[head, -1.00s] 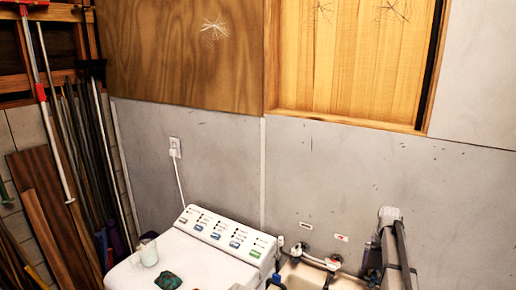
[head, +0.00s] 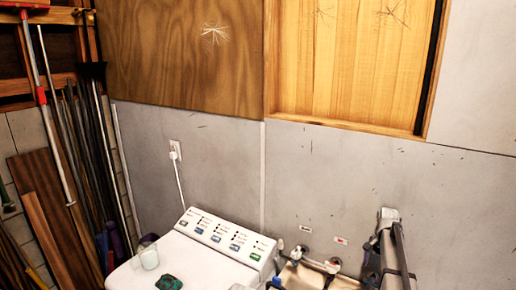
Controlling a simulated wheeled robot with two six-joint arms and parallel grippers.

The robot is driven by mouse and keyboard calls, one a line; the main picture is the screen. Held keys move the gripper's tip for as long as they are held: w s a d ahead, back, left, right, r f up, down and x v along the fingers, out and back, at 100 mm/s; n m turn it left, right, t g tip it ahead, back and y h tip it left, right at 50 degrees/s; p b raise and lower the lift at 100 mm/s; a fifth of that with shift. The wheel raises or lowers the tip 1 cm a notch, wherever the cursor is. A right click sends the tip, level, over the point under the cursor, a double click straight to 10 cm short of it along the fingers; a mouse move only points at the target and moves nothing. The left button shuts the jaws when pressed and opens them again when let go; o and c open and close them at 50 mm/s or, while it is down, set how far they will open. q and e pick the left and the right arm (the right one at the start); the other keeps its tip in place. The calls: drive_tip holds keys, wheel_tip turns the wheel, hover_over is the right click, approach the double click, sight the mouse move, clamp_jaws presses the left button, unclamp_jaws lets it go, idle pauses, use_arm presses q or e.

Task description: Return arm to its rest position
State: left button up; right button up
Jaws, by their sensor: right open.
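My right arm comes up at the lower right, in front of the utility sink and the grey wall. My right gripper (head: 372,262) shows as a dark shape beside the grey arm link. It is partly hidden and small, and I see nothing held in it. My left arm and left gripper are not in view.
Poles and boards (head: 45,215) lean at the left.

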drive_tip(key=shift+s+a+f+m, duration=0.1)
drive_tip(key=shift+f+m, duration=0.05)
drive_tip(key=shift+m, duration=0.65)
drive_tip(key=shift+s+a+f+m, duration=0.1)
drive_tip(key=shift+m, duration=0.7)
